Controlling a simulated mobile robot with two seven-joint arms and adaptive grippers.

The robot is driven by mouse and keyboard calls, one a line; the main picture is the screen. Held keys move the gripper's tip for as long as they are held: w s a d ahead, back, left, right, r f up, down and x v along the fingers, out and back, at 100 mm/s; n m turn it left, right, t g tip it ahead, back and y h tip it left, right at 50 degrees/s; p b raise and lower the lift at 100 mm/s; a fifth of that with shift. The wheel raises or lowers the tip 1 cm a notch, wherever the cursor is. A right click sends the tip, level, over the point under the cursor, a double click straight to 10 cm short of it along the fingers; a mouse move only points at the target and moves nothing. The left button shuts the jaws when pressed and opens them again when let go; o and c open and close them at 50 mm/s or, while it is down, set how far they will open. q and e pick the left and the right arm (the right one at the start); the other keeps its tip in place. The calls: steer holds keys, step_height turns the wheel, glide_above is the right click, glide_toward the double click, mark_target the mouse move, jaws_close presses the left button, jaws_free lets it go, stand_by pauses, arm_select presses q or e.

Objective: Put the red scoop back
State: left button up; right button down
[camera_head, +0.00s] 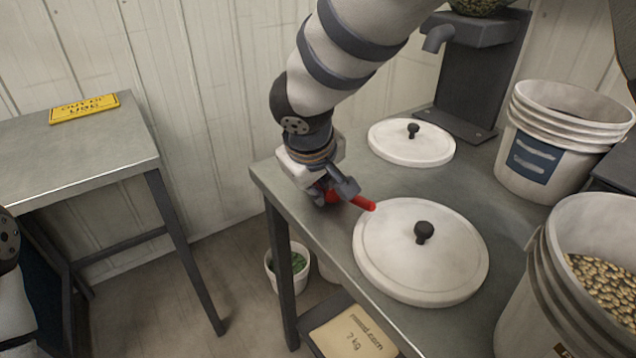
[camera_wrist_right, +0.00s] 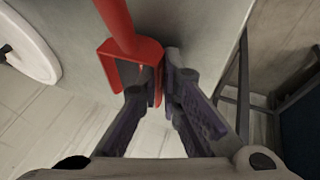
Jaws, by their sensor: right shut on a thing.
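The red scoop (camera_head: 363,203) is in my right gripper (camera_head: 336,192), at the left edge of the grey table in the head view. Its handle points to the right, towards a white lid; the gripper hides most of its bowl. In the right wrist view, the scoop (camera_wrist_right: 118,48) shows its handle running up out of view. The fingers of my right gripper (camera_wrist_right: 164,88) are shut on the scoop's right side wall. Whether the scoop touches the table is unclear. My left gripper is not in view.
Two white lids with black knobs lie on the grey table (camera_head: 330,235), one near (camera_head: 390,250) and one far (camera_head: 395,145). White buckets stand at right; the nearer bucket (camera_head: 545,275) holds seeds. A side table (camera_head: 80,150) with a yellow sign (camera_head: 85,108) stands left.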

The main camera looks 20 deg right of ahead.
steer(key=shift+f, duration=0.45)
steer(key=c, duration=1.7)
jaws_free()
steer(key=shift+f, duration=0.15)
steer(key=shift+s, duration=0.1)
